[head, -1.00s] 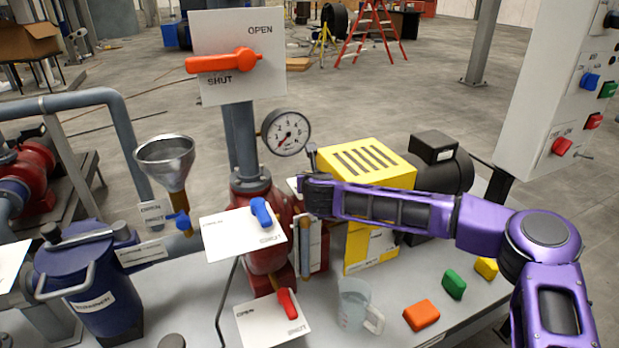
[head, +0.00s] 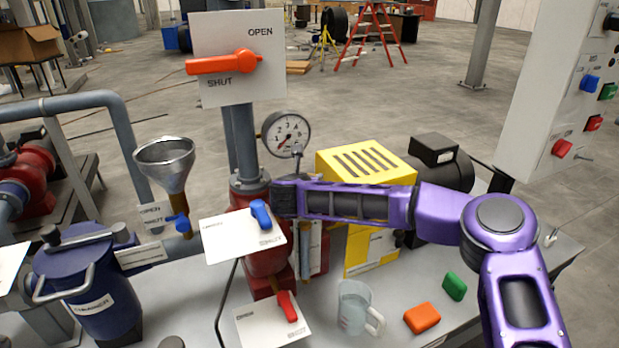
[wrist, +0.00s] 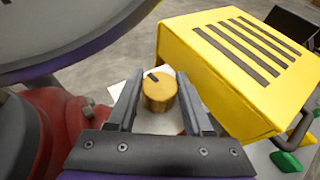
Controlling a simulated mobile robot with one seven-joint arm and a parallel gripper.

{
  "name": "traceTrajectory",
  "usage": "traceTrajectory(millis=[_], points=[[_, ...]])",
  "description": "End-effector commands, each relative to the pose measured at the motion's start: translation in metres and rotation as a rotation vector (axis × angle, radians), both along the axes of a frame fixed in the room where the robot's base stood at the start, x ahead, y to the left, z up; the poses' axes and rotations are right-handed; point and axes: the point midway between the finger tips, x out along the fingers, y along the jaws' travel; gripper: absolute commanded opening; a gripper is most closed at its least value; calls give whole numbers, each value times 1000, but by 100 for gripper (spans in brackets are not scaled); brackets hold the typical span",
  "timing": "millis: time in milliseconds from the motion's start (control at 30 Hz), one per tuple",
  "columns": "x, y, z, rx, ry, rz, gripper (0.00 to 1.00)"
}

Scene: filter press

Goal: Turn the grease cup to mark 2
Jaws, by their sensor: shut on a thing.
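The grease cup (wrist: 159,97) is a round brass-coloured cap with a dark pointer line on its top, seen in the middle of the wrist view. The line points up and slightly left. A white plate (wrist: 155,123) lies behind and beneath the cup, and I cannot read any marks on it. My gripper (wrist: 158,84) is shut on the cup, one finger on each side. In the head view the end of my arm is beside the red pump body, and the cup is hidden there.
A yellow slotted guard (wrist: 222,70) stands close on the right of my gripper. A pressure gauge (head: 286,134) hangs just above my arm. A plate with a blue lever (head: 261,214) is close on the left. A clear jug (head: 354,308) and an orange block (head: 422,318) stand in front.

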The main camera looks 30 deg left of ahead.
Motion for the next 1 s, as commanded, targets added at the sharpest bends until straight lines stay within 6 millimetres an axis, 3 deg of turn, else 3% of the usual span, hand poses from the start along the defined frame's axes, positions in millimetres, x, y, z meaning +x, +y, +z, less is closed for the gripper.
traceTrajectory(millis=[67, 100, 267, 667, 1000], points=[[0, 0, 1, 1, -1, 0, 0], [0, 0, 1, 1, -1, 0, 52], [0, 0, 1, 1, -1, 1, 81], [1, -2, 0, 1, 0, 26, 81], [2, -3, 0, 3, 3, 309, 81]])
